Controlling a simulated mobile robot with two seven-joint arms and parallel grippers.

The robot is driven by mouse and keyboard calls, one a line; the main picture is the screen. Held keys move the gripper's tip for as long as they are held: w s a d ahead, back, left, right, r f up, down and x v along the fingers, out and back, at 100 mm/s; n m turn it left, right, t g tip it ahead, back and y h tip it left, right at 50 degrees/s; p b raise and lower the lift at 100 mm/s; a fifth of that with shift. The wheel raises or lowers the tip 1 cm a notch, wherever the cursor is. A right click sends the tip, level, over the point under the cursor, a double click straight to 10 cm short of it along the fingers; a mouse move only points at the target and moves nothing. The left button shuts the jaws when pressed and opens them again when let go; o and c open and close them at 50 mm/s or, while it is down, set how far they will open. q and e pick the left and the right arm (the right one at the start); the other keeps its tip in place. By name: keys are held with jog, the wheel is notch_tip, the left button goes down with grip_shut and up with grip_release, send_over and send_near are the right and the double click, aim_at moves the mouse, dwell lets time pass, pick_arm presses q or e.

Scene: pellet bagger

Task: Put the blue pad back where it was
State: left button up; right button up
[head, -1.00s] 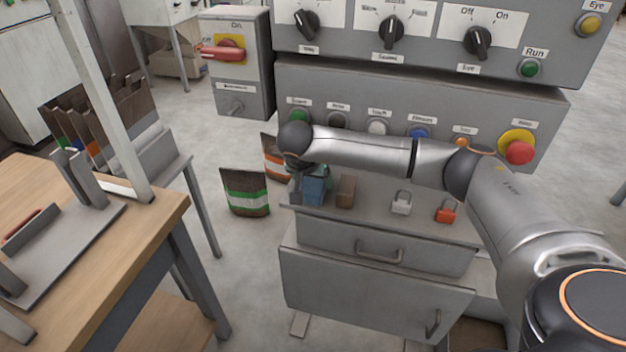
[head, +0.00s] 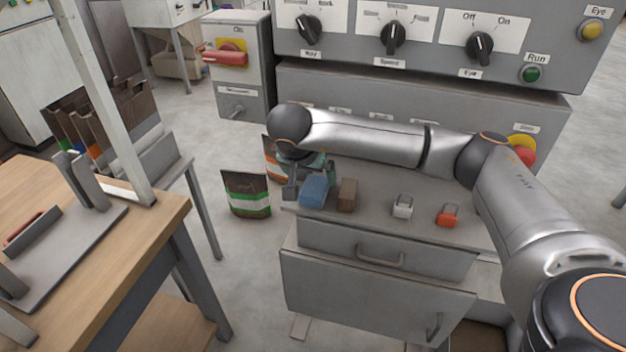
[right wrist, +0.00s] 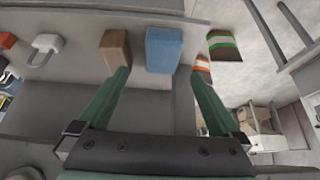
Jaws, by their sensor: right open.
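The blue pad (head: 315,190) lies on the left end of the grey shelf below the control panel, beside a brown block (head: 347,195). The pad also shows in the right wrist view (right wrist: 164,49), with the brown block (right wrist: 116,47) to its left. My right gripper (head: 311,184) is open and empty above the shelf at the pad. In the right wrist view its green fingers (right wrist: 162,72) are spread wide, with the pad ahead of the gap and the left fingertip near the brown block. My left gripper is not in view.
A white padlock (head: 403,207) and a red padlock (head: 447,215) sit on the shelf (head: 375,222) right of the blocks. Bags with green (head: 247,195) and orange bands stand on the floor left of it. The control panel rises behind; a wooden table (head: 150,225) is at left.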

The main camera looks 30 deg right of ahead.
jog(key=s+a+f+m+g+y, duration=0.15)
jog(key=s+a+y, duration=0.25)
jog(key=a, duration=0.5)
jog(key=s+a+f+g+y, duration=0.2)
jog(key=s+a+y, duration=0.2)
jog(key=a, duration=0.4)
jog(key=s+a+f+m+g+y, duration=0.15)
jog(key=s+a+y, duration=0.25)
jog(key=a, duration=0.5)
jog(key=s+a+r+m+t+y, duration=0.3)
jog(key=s+a+r+m+y, duration=0.1)
jog(key=a+r+m+y, duration=0.85)
jog(key=w+d+f+m+t+h, duration=0.45)
jog(key=d+f+m+t, duration=0.2)
jog(key=m, duration=0.85)
jog(key=w+d+f+m+t+h, duration=0.3)
jog(key=d+f+m+t+h, duration=0.4)
jog(key=m, duration=0.9)
jog(key=s+d+f+m+g+h, duration=0.2)
jog(key=s+f+m, duration=0.4)
jog(key=f, duration=0.3)
jog(key=s+d+f+m+g+h, duration=0.3)
jog(key=s+d+f+m+g, duration=0.1)
jog(key=s+f+m, duration=0.3)
notch_tip(320, 180, down, 2)
jog(key=shift+s+d, duration=0.35)
jog(key=shift+d, duration=0.35)
